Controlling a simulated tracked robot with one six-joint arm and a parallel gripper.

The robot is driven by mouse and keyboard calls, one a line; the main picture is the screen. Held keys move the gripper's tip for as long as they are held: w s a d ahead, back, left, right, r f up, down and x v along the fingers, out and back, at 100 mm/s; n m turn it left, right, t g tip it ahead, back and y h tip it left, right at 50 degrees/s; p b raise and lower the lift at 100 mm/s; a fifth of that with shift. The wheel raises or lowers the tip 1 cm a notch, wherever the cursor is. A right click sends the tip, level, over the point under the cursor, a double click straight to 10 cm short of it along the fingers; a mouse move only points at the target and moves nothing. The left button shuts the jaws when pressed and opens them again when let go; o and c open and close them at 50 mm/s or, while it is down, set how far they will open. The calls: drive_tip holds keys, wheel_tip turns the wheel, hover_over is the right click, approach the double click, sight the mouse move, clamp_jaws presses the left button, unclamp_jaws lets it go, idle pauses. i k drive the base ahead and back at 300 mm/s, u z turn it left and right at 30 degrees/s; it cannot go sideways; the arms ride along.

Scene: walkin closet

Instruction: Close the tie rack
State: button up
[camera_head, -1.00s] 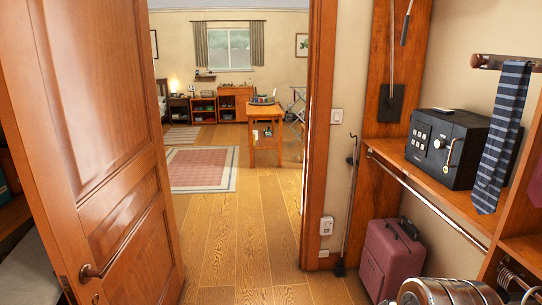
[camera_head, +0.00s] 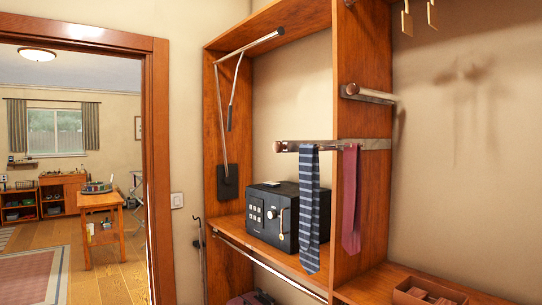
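The tie rack (camera_head: 310,146) is a metal rail with a round, reddish-brown end knob. It is fixed to the right-hand face of a wooden upright panel and sticks out to the left well past the panel's edge, so it stands pulled out. A navy striped tie (camera_head: 309,215) hangs from its outer part. A dark red tie (camera_head: 351,205) hangs nearer the panel. My gripper is not in view, and nothing of mine touches the rack.
A black safe (camera_head: 272,216) stands on the shelf behind the striped tie. A shorter rail (camera_head: 368,94) sits higher on the panel (camera_head: 362,40). A clothes rod (camera_head: 265,265) runs below the shelf. A compartment tray (camera_head: 425,288) is at lower right. An open doorway is at left.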

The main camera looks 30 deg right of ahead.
sight(282, 147)
drive_tip(key=u, duration=0.4)
drive_tip(key=i, duration=0.45)
drive_tip(key=u, duration=1.15)
